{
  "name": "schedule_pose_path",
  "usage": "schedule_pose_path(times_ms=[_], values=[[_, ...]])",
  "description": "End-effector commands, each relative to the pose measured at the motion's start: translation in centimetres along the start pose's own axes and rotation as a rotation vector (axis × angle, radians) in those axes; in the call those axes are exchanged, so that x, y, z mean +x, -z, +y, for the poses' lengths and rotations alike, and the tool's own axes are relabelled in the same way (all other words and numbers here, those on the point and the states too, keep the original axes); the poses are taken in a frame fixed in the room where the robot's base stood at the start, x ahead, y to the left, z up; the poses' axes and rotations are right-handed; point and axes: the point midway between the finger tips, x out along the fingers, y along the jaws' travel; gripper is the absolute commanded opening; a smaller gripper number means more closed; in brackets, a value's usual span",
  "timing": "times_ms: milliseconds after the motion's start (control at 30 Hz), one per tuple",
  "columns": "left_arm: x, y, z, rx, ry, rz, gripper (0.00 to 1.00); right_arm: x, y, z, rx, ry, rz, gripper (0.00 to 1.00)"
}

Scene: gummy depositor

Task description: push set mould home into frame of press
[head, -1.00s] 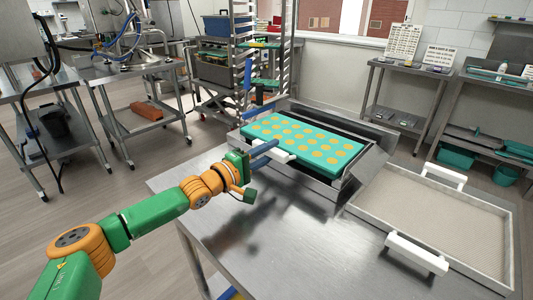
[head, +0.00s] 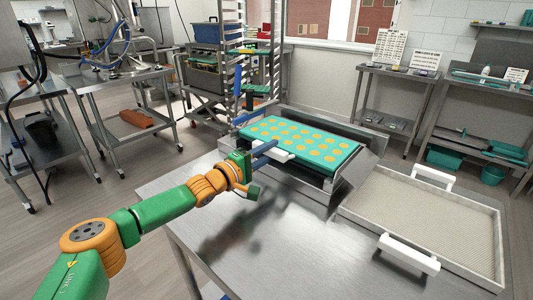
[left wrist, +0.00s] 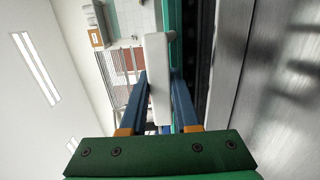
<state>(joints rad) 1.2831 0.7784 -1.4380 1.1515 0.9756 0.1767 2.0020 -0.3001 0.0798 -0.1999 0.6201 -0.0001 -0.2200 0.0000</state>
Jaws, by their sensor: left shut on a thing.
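The mould (head: 300,140) is a teal slab with rows of orange-yellow round spots. It lies within the metal frame of the press (head: 346,186) at the table's far side. A dark gap shows between the mould and the frame's right and back walls. My left gripper (head: 270,151) is at the mould's near left side, shut on its white handle (head: 284,156). In the left wrist view the handle (left wrist: 156,65) sits between the two blue fingers. The mould's underside and its fit in the frame are hidden. My right gripper is not in view.
A shallow tray (head: 352,213) with two white handles stands at the right on the steel table (head: 250,250). The table is bare in front of the frame. A tall rack (head: 277,60) stands behind, and carts (head: 125,85) stand at the left.

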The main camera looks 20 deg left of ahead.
Motion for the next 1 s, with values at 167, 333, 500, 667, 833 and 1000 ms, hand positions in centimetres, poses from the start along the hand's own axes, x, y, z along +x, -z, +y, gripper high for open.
schedule_pose_path(times_ms=[167, 333, 500, 667, 833, 1000], values=[[0.0, 0.0, 0.0, 0.001, -0.001, 0.000, 0.00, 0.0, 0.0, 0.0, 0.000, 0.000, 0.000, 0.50], [0.0, 0.0, 0.0, 0.001, 0.000, 0.000, 0.51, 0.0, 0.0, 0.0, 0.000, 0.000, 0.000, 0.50], [0.0, 0.0, 0.0, 0.001, 0.000, 0.000, 0.65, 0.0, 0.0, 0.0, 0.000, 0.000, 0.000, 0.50], [0.0, 0.0, -0.1, 0.000, 0.003, 0.001, 0.65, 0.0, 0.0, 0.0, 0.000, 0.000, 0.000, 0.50], [-1.6, 0.1, -0.3, -0.007, 0.003, 0.002, 0.65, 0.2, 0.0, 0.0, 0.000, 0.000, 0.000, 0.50], [-4.7, 0.1, -0.3, -0.002, 0.004, 0.001, 0.65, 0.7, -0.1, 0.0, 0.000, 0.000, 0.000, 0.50]])
